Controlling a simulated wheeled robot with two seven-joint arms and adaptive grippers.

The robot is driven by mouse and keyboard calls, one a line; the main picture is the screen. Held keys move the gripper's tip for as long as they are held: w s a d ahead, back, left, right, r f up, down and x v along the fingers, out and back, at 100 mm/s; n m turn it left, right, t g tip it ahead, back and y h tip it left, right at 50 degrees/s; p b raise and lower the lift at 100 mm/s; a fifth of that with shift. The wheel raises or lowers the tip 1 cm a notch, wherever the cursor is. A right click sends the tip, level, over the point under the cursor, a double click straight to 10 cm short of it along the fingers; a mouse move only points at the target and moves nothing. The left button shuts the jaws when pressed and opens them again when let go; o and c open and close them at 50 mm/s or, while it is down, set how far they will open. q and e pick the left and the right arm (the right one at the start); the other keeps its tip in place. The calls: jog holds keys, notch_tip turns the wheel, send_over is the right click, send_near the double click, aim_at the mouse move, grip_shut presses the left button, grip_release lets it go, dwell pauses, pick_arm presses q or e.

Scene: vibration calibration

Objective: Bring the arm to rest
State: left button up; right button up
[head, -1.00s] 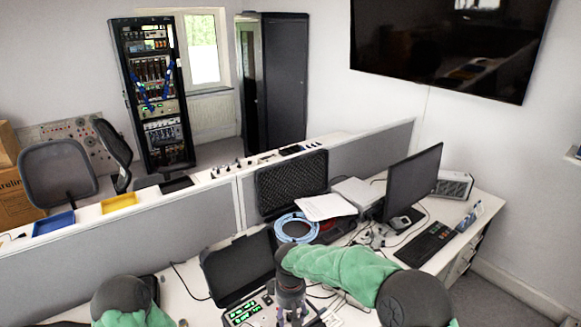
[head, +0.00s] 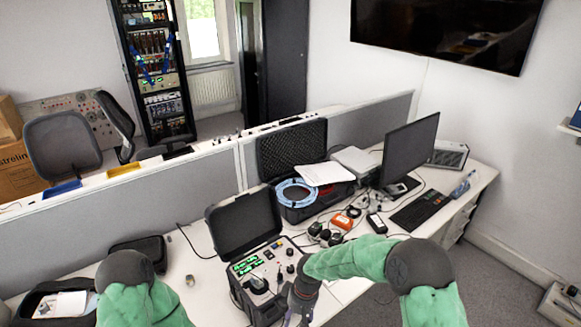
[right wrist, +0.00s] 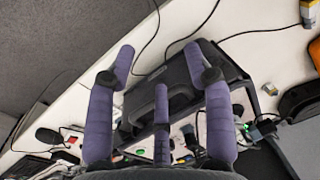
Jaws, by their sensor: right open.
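My right arm (head: 350,258), in a green sleeve, reaches in from the lower right of the head view. My right gripper (head: 297,317) points down at the bottom edge there, close to the right side of the calibrator case (head: 265,285). In the right wrist view my right gripper (right wrist: 160,78) shows its purple fingers spread apart with nothing between them. A black case with a handle (right wrist: 178,88) lies behind the fingers; contact cannot be told. My left arm (head: 125,275) shows at the lower left of the head view. My left gripper is out of view.
The calibrator's lid (head: 245,222) stands open. A second open case with a blue cable coil (head: 294,192), a monitor (head: 410,150), a keyboard (head: 422,210) and small devices crowd the right desk. A grey partition (head: 120,220) runs behind. Desk left of the calibrator is partly clear.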

pick_arm(q)
notch_tip(320, 180, down, 7)
jog(key=b, duration=0.6)
jog(key=shift+w+b, duration=0.15)
jog(key=shift+b, duration=0.15)
pick_arm(e)
jog(key=s+d+f+m+y, duration=0.1)
jog(key=s+d+f+m, duration=0.3)
jog(key=s+f, duration=0.6)
jog(key=s+d+f+m+t+y, duration=0.1)
jog(key=s+d+f+m, duration=0.3)
jog(key=s+f, duration=0.6)
jog(key=shift+s+f+m, duration=0.25)
jog(key=shift+f+m, duration=0.1)
jog(key=shift+m, duration=0.15)
